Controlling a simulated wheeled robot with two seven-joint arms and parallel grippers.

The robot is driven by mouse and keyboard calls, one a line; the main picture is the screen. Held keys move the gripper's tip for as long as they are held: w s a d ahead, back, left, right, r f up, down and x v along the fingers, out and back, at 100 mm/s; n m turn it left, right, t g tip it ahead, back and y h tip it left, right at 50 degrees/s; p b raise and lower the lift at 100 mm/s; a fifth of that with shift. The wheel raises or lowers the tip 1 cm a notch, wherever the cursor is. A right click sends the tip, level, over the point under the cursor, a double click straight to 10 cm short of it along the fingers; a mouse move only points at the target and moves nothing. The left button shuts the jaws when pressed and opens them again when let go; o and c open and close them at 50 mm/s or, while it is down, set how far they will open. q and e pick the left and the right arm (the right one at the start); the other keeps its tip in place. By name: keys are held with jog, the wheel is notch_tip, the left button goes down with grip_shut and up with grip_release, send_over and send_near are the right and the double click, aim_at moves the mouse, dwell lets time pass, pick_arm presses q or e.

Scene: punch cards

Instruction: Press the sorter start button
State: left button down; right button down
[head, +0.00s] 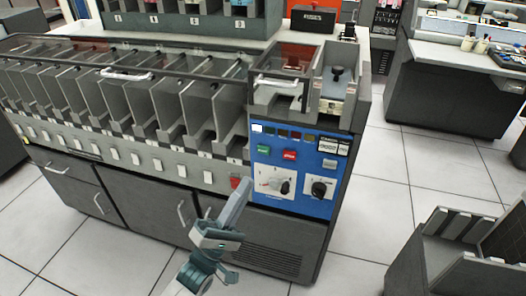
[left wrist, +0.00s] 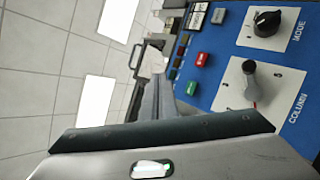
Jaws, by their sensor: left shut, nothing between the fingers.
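The sorter's blue control panel (head: 300,172) is at the right end of the machine's front. A green button (head: 263,149), probably start, is at its upper left, with a red button (head: 289,154) to its right. The left wrist view shows the green button (left wrist: 191,88) and red button (left wrist: 203,60) near the fingers. My left gripper (head: 246,186) is shut and empty, its tip in front of the panel's left edge and below the green button in the picture. Whether it touches the panel is unclear. My right gripper is in neither view.
Below the buttons are a column dial (head: 283,187) and a mode knob (head: 320,188). A red block (head: 236,183) is just left of the panel. A row of card pockets (head: 165,105) runs left. White tiled floor (head: 375,200) is clear to the right, before a grey cart (head: 455,250).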

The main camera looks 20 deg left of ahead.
aim_at(264, 150)
pick_arm(q)
jog(key=shift+w, duration=0.1)
